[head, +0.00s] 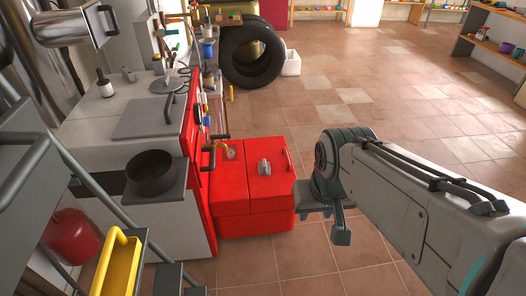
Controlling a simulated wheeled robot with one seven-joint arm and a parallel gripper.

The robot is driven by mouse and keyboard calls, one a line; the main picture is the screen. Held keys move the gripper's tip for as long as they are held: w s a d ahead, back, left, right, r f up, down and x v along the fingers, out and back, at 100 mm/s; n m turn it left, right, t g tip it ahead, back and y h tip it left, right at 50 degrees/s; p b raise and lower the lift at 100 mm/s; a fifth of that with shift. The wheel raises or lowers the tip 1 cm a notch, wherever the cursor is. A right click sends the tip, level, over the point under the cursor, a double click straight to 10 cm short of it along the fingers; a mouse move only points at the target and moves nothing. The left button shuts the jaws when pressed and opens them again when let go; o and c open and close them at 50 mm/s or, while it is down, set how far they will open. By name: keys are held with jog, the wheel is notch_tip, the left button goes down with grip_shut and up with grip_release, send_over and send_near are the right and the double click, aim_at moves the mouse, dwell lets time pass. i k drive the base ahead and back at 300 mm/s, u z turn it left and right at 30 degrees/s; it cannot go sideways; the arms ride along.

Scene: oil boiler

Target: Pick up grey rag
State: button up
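A small grey thing (264,168), which looks like the grey rag, lies on top of the red box (258,212) beside the boiler. It is too small to make out its folds. My gripper (328,224) hangs from my arm to the right of the red box and points downward. It is apart from the grey thing and does not touch it. One finger shows clearly; the rest is partly hidden by the gripper's own body, so its opening does not show. I see nothing held in it.
The red and white boiler unit (150,118) stands left, with a dark pot (152,172) on a side shelf. A yellow tray (118,265) and grey rails are at lower left. Black tires (252,56) and a white bin (291,63) stand behind. Tiled floor is clear behind my arm.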

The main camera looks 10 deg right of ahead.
aim_at(264, 169)
jog(key=z, duration=1.3)
jog(key=i, duration=2.8)
jog(key=u, duration=3.2)
jog(key=i, duration=0.5)
